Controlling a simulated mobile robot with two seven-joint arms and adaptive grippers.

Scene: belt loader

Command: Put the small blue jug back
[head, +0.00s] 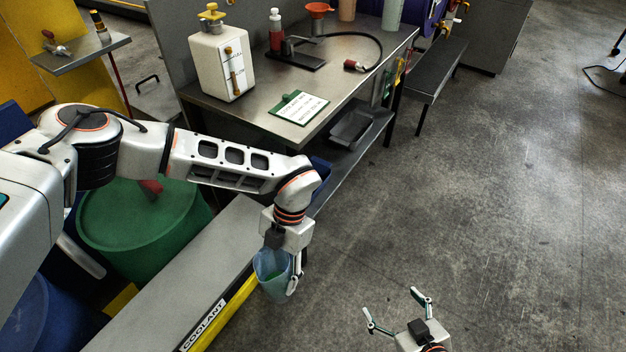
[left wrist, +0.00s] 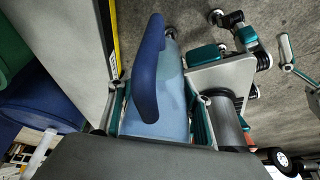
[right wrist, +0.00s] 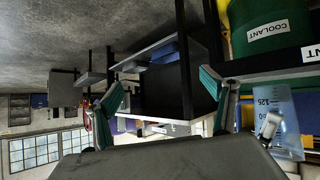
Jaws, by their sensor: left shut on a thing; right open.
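The small blue jug (head: 266,265) is translucent and hangs over the floor at the right end of the coolant-labelled ledge in the head view. My left gripper (head: 284,272) is shut on it. In the left wrist view the jug's pale body (left wrist: 160,118) lies between the teal fingers, with its dark blue handle standing above. In the right wrist view the jug (right wrist: 277,108) shows measuring marks at the right, beside a left fingertip. My right gripper (head: 396,312) is open and empty, low to the right of the jug, with its fingers spread wide.
A steel bench (head: 240,110) holds a white canister (head: 218,62), a red bottle (head: 276,32), an orange funnel (head: 318,9) and a green-edged card (head: 298,107). A grey tray (head: 350,128) is on its lower shelf. A green drum (head: 140,225) stands behind the ledge (head: 165,290).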

